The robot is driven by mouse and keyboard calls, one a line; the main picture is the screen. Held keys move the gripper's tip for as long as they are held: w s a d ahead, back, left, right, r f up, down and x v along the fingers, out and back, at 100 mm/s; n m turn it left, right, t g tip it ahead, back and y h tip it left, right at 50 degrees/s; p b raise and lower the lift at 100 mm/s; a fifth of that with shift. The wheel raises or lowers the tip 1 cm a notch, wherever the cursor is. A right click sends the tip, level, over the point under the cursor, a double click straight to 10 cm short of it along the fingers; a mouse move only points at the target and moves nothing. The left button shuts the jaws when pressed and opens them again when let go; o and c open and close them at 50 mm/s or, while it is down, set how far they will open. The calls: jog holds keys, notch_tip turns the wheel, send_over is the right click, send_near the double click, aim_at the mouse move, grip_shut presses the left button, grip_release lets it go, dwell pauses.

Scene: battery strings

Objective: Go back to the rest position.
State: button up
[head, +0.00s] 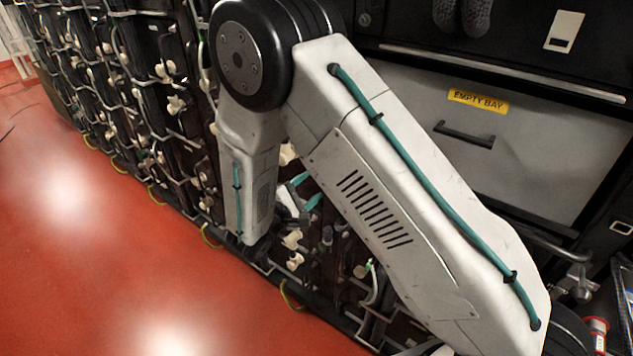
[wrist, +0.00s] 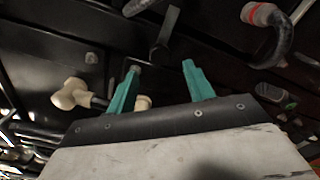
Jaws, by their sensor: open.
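My gripper (wrist: 157,90) shows in the wrist view with two teal fingers spread apart and nothing between them. Behind the fingers is a dark battery face with a cream connector (wrist: 70,94) to the left. In the head view my arm reaches across the middle and bends down in front of the battery rack (head: 140,70). My gripper is mostly hidden there behind the arm, with a bit of teal showing close to the rack.
A grey panel with an "EMPTY BAY" label (head: 478,101) and a dark handle (head: 464,135) is at the right. A red-collared cable (wrist: 262,14) is at the upper right of the wrist view. The red floor (head: 90,230) at left is clear.

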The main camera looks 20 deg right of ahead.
jog(key=shift+s+a, duration=0.15)
jog(key=shift+a, duration=0.05)
dwell(0.4)
jog(key=s+d+r+m+g+y, duration=0.1)
jog(key=s+d+r+m+g, duration=0.25)
jog(key=s+g, duration=0.35)
jog(key=s+d+r+m+g+y, duration=0.2)
jog(key=s+d+r+g, duration=0.3)
jog(key=s, duration=0.5)
jog(key=s+r+m+t+y, duration=0.2)
jog(key=s+r+m+y, duration=0.6)
jog(key=s, duration=0.8)
notch_tip(320, 180, up, 6)
jog(key=y, duration=0.3)
jog(key=shift+s+d+f+y, duration=0.15)
jog(key=shift+s+f+y, duration=0.1)
jog(key=shift+s+y, duration=0.05)
jog(key=shift+d+r+t, duration=0.25)
jog(key=shift+t, duration=0.15)
jog(key=shift+c, duration=0.3)
